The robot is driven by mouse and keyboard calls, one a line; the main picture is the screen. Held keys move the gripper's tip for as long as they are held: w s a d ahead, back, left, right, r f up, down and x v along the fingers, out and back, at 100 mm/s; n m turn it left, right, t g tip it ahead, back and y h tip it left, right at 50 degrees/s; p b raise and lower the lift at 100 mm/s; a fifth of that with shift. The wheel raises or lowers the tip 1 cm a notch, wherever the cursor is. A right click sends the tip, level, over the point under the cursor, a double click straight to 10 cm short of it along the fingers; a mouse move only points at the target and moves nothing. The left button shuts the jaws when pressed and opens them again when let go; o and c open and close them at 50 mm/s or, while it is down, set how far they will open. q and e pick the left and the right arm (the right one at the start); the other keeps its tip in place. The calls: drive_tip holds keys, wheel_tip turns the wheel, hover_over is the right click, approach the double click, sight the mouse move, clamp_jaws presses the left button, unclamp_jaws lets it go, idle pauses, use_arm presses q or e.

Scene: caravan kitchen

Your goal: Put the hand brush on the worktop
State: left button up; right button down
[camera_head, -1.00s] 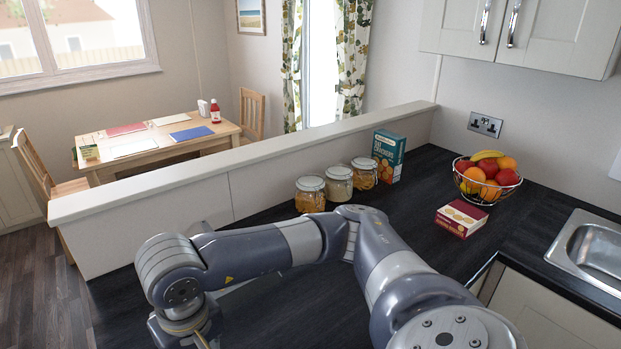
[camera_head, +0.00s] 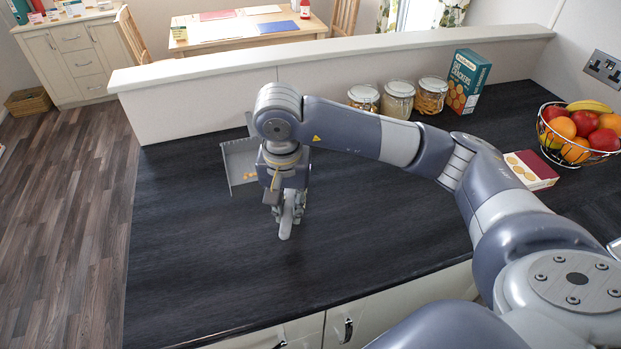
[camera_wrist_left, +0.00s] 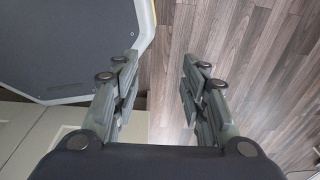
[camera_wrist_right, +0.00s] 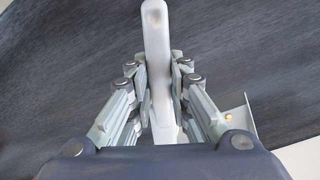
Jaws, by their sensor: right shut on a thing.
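The hand brush shows as a pale grey handle (camera_head: 286,226) in the head view and as a long handle (camera_wrist_right: 156,45) in the right wrist view. My right gripper (camera_head: 287,200) points down over the dark worktop (camera_head: 200,260) and is shut on this handle. The bristles are hidden behind the gripper. I cannot tell whether the brush touches the worktop. My left gripper (camera_wrist_left: 160,75) is open and empty in the left wrist view, above the wood floor beside a pale cabinet front. It does not show in the head view.
A grey dustpan (camera_head: 238,165) with orange crumbs lies just behind my right gripper. Jars (camera_head: 397,98), a cracker box (camera_head: 467,82), a red box (camera_head: 531,169) and a fruit bowl (camera_head: 578,135) stand back and right. The worktop's left and front are clear.

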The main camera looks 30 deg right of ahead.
drive_tip(key=w+d, duration=0.1)
drive_tip(key=d, duration=0.1)
drive_tip(key=w+d+p, duration=0.1)
drive_tip(key=w+d, duration=0.1)
drive_tip(key=shift+p, duration=0.3)
drive_tip(key=w+d+f+p, duration=0.1)
drive_tip(key=f, duration=0.1)
drive_tip(key=w+d+f+p, duration=0.1)
drive_tip(key=w+d+p, duration=0.1)
drive_tip(key=shift+d+f, duration=0.1)
drive_tip(key=shift+f, duration=0.55)
use_arm(q)
drive_tip(key=r, duration=0.1)
drive_tip(key=d+r, duration=0.1)
drive_tip(key=r, duration=0.3)
drive_tip(key=shift+s+d+r, duration=0.15)
drive_tip(key=shift+s+r, duration=0.1)
drive_tip(key=shift+s, duration=0.05)
drive_tip(key=shift+f, duration=0.1)
use_arm(e)
drive_tip(key=shift+f, duration=0.1)
